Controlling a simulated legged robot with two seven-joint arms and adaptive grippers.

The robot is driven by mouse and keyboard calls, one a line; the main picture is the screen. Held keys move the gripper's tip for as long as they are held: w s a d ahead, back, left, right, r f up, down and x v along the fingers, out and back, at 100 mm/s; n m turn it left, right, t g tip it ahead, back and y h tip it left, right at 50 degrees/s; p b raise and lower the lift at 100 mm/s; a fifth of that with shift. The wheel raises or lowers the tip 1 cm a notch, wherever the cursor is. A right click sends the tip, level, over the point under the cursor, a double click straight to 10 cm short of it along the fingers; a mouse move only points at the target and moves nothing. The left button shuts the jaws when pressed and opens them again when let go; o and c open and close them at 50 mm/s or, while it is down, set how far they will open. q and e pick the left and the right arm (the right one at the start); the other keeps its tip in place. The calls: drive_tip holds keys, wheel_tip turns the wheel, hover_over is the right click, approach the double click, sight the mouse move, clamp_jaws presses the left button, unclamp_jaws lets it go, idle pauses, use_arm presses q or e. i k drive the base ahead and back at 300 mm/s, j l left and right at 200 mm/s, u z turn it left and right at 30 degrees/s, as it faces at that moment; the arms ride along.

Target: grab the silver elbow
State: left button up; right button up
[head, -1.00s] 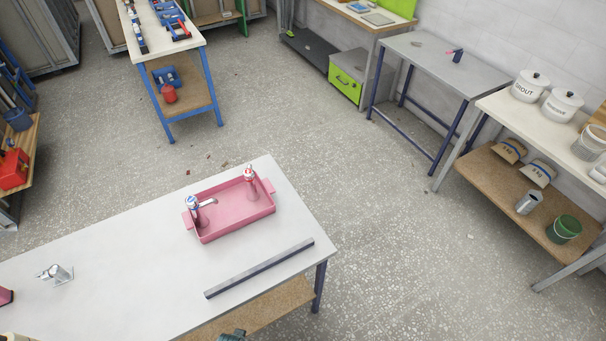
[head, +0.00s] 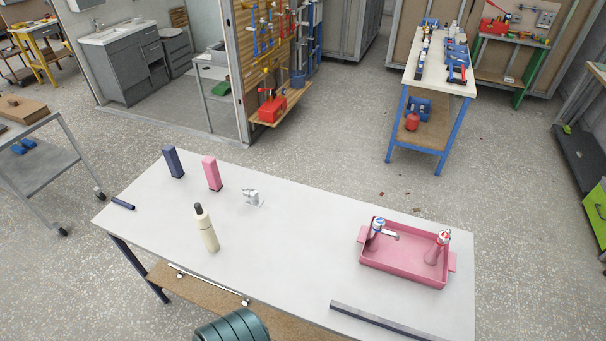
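A small shiny silver fitting (head: 252,197), which looks like the silver elbow, sits on the white table (head: 290,230) left of its middle, near the far edge. Nothing touches it. It is small in the picture, so its exact shape is hard to tell. Neither of my grippers shows in the head view.
A pink block (head: 212,173), a dark blue block (head: 173,162) and a cream bottle (head: 206,229) stand left of the fitting. A pink tray (head: 404,271) holding two tap-like pieces is to the right. A long dark bar (head: 376,322) lies at the front right.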

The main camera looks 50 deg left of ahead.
sight(252, 199)
drive_tip(key=u, duration=2.25)
